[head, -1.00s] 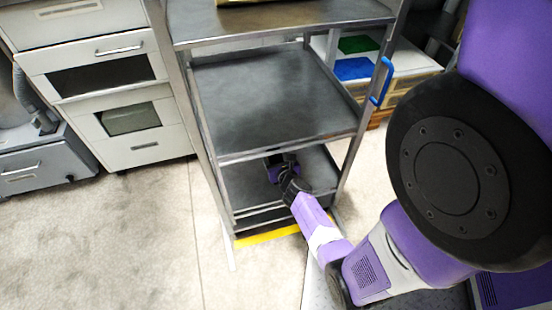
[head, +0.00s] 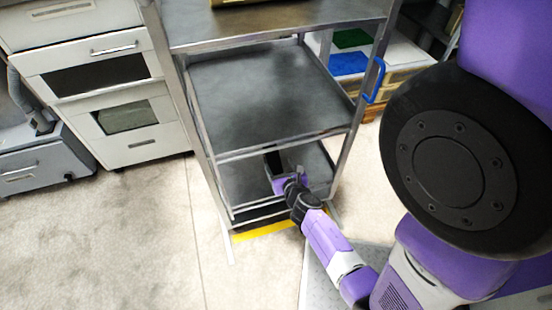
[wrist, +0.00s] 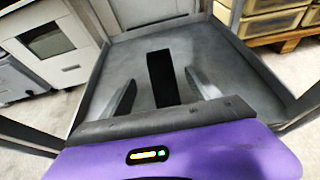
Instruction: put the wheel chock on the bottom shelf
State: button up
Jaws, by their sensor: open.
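The wheel chock (wrist: 162,78), a black block, rests on the bottom shelf (wrist: 218,62) of the metal rack in the wrist view. Its near end lies between the two fingers of my gripper (wrist: 162,92), with a gap on each side. My gripper is open and not clamped on it. In the head view my gripper (head: 283,178) reaches in from the front over the bottom shelf (head: 243,182). The dark chock (head: 274,158) shows there just beyond it, partly hidden by the shelf above.
The middle shelf (head: 270,95) is empty and overhangs the bottom one. A white drawer cabinet (head: 110,85) stands to the left. Floor in front is clear, with yellow tape (head: 262,231).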

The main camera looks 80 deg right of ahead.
jog(key=w+a+r+m+t+y, duration=0.1)
jog(key=a+r+m+t+y, duration=0.3)
jog(key=a, duration=0.8)
jog(key=w+a+r+m+t+y, duration=0.15)
jog(key=a+r+m, duration=0.35)
jog(key=a, duration=0.7)
jog(key=s+a+r+m+t+y, duration=0.1)
jog(key=s+a+r+m+y, duration=0.2)
jog(key=a+r+m, duration=0.4)
jog(key=s+a+r+m+t+y, duration=0.2)
jog(key=a+r+m, duration=0.5)
jog(key=r, duration=0.5)
jog(key=shift+s+a+y, duration=0.4)
jog(key=shift+s+y, duration=0.35)
jog(key=shift+s, duration=0.2)
jog(key=shift+r, duration=0.1)
notch_tip(320, 180, up, 19)
jog(key=p, duration=1.9)
